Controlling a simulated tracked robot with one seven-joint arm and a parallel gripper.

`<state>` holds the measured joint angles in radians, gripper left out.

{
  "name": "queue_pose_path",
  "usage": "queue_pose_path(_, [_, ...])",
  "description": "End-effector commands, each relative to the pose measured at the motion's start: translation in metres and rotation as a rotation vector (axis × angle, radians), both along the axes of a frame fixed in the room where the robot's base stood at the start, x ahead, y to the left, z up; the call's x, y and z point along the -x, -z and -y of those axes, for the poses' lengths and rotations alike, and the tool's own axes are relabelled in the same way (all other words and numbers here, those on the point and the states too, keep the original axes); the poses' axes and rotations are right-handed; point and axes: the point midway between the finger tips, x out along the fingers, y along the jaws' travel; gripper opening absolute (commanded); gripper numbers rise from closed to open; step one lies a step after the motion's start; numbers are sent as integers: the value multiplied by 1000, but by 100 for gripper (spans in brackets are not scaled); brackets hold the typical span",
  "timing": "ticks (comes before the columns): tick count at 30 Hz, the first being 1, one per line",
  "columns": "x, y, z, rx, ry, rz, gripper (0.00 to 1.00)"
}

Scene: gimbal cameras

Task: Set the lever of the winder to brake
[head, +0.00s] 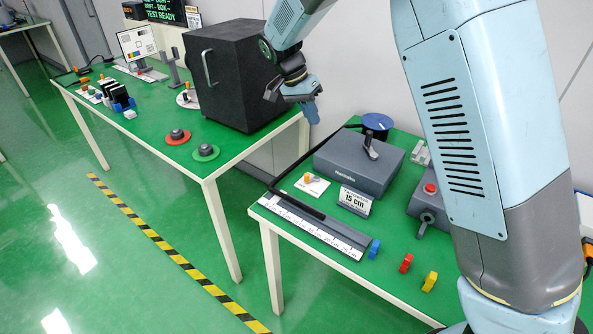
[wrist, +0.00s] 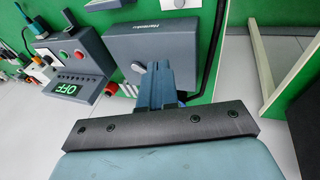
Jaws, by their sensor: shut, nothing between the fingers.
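The grey box (head: 358,163) on the near green table looks like the winder. A dark lever with a pale pivot (head: 371,146) stands tilted on its top; I cannot read its setting. In the wrist view the box (wrist: 125,45) lies beyond my fingers, with a pale round part (wrist: 138,67) of it just left of them. My gripper (head: 311,112) is shut and empty, above and left of the box in the head view and apart from the lever. The shut fingers also show in the wrist view (wrist: 157,72), hiding part of the box.
A small white plate with an orange knob (head: 311,184), a 15 cm card (head: 355,200) and a ruler strip (head: 315,228) lie around the box. A blue disc (head: 377,122) is behind it. A red-button box (head: 430,203) stands right. A black cabinet (head: 235,75) stands left.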

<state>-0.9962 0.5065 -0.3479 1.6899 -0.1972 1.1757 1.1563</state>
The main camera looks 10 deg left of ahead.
Motion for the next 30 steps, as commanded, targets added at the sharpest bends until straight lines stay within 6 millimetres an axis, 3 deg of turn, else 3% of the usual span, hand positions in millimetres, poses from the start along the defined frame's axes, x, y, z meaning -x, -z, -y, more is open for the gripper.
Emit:
queue_pose_path(1, [3,16,-22,32,-3,12,0])
queue_pose_path(6, [13,57,-76,122,12,75,0])
queue_pose_path(12, [28,90,-119,186,19,143,0])
queue_pose_path(18, [34,102,-133,208,21,172,0])
queue_pose_path(30, [34,105,-132,209,22,172,0])
